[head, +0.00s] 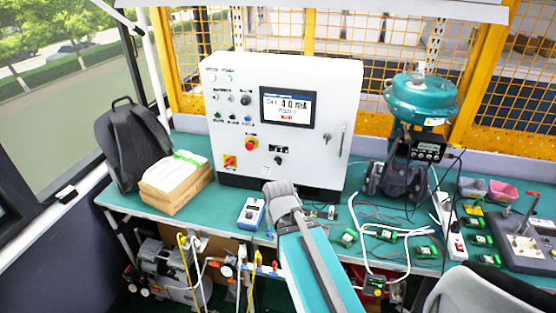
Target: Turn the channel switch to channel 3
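The white control cabinet (350,75) stands upright at the back of the green bench. Its door has a lit display (287,107) that seems to read CH1 and 4.0 mA, with a red line below. A small black rotary knob (278,160) sits below the display, and another black knob (246,100) sits to the display's left. The labels are too small to read, so I cannot tell which is the channel switch or where it points.
A red emergency button (251,142) and a red-yellow switch (230,161) are on the cabinet door. A cardboard box (175,186) and backpack (130,143) stand left. A blue meter (251,213) lies near the front edge. A teal valve actuator (421,98), cables and green modules crowd the right.

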